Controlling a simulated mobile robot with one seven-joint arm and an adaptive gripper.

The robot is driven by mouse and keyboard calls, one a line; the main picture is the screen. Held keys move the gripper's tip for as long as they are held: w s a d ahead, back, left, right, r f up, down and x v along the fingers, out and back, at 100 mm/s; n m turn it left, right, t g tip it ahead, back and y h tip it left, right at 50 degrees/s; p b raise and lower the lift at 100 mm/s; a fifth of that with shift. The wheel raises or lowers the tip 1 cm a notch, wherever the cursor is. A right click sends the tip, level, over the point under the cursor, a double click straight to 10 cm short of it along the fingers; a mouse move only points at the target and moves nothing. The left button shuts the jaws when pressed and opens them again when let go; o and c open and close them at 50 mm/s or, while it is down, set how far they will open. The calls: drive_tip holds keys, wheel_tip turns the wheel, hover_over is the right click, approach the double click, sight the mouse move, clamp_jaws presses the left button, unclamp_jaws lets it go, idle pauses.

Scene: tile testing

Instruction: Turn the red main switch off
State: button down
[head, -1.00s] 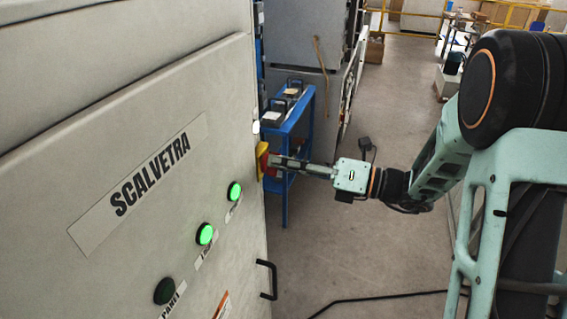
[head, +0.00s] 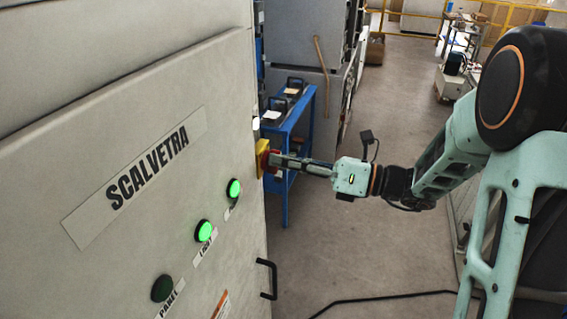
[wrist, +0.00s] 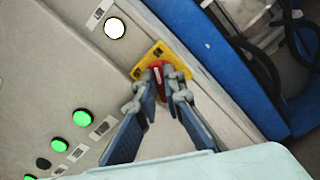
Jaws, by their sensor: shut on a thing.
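The red main switch (wrist: 157,72) sits on a yellow plate (wrist: 179,65) on the panel of the grey cabinet. In the head view the yellow plate (head: 261,158) is at the cabinet's right edge, with the red switch mostly hidden by my fingers. My gripper (head: 273,160) reaches in from the right. In the wrist view my gripper (wrist: 161,88) has its two fingers on either side of the red handle, shut on it. The handle looks turned relative to the plate's edges, but its exact position is partly hidden.
The cabinet front (head: 110,120) carries two lit green lamps (head: 204,231) and a dark one (head: 162,288). A black handle (head: 267,279) sticks out below. A blue cart (head: 287,130) stands behind the switch. A black cable (head: 385,297) lies on the otherwise open floor (head: 340,250).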

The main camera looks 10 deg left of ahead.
drive_tip(key=shift+s+f+n+b, duration=0.1)
drive_tip(key=shift+s+n+b, duration=0.1)
drive_tip(key=shift+n+b, duration=3.05)
drive_tip(key=shift+s+f+n+b, duration=0.15)
drive_tip(key=shift+n+b, duration=1.95)
drive_tip(key=shift+n, duration=2.15)
drive_tip(key=shift+r, duration=0.15)
drive_tip(key=c, duration=2.3)
unclamp_jaws()
drive_tip(key=d, duration=0.8)
drive_tip(key=s+d, duration=0.1)
drive_tip(key=d, duration=0.3)
